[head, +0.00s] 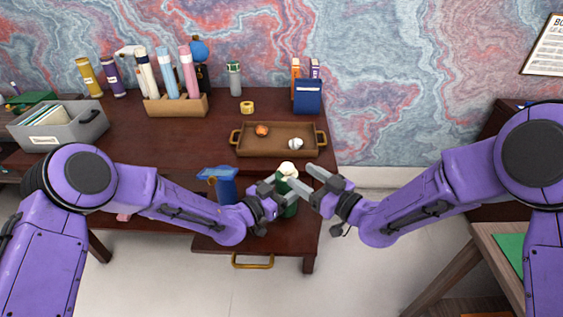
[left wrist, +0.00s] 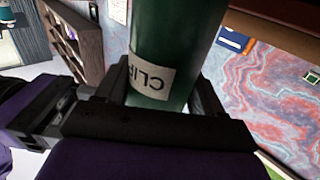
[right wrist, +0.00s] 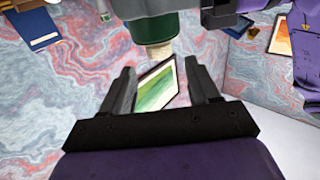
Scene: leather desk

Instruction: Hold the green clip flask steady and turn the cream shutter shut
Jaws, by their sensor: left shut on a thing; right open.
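The cream shutter (head: 288,169) is on top of the flask; in the right wrist view the shutter (right wrist: 159,53) lies beyond and between the fingertips. My left gripper (head: 281,192) is shut around the flask body. My right gripper (head: 312,179) is open, with its fingers close to the shutter on the right side and nothing visible between them.
A brown tray (head: 262,150) with an orange item and a white item lies behind the flask. A blue object (head: 219,184) stands left of it, near my left arm. A blue box (head: 307,97) is at the back right.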

